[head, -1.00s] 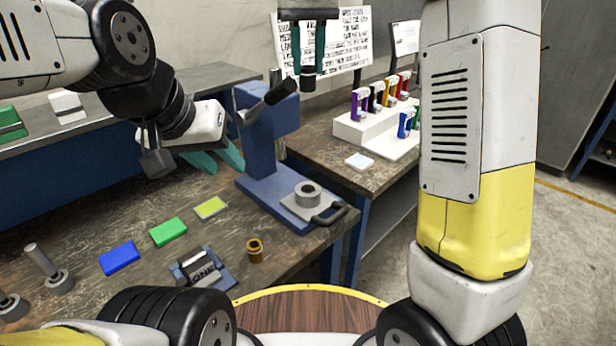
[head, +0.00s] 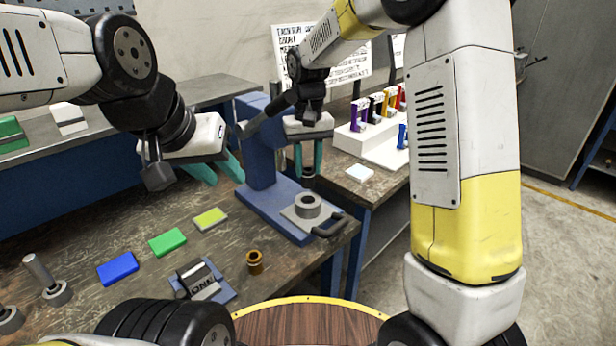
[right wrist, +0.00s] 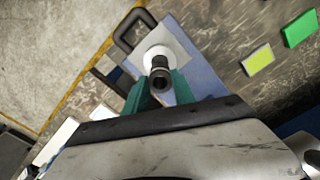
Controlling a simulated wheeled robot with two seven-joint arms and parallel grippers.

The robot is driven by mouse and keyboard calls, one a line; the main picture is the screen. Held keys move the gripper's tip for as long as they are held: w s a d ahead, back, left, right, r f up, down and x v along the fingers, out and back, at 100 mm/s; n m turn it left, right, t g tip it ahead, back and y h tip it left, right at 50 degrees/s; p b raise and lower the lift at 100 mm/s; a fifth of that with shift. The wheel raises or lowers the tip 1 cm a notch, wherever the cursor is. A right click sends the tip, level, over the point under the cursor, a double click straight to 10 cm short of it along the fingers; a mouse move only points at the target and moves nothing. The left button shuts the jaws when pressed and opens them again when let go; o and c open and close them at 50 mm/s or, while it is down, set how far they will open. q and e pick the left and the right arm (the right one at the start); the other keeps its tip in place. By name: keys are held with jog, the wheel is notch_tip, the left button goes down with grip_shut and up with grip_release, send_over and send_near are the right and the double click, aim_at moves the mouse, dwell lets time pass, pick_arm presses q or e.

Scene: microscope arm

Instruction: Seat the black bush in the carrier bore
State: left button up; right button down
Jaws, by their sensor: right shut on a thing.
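The black bush (head: 308,183) is between the teal fingertips of my right gripper (head: 307,168), which is shut on it. It also shows in the right wrist view (right wrist: 160,80), between the two fingers. The bush hangs upright just above the grey ring-shaped carrier (head: 309,208), which sits on a plate on the blue press base. A small gap seems to separate bush and carrier. In the right wrist view the bush covers part of the carrier (right wrist: 155,53), so the bore is hidden there. My left gripper (head: 220,172) is open and empty, left of the press.
The blue press column (head: 260,150) and its black lever stand close to my right gripper. The carrier plate has a black handle (head: 330,226). A brass bush (head: 254,262), a blue block (head: 117,268) and a green block (head: 167,242) lie on the bench.

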aim_at(308, 187)
jog(key=shift+f, duration=3.35)
jog(key=shift+f, duration=0.1)
jog(key=c, duration=1)
grip_release()
jog(key=shift+c, duration=0.2)
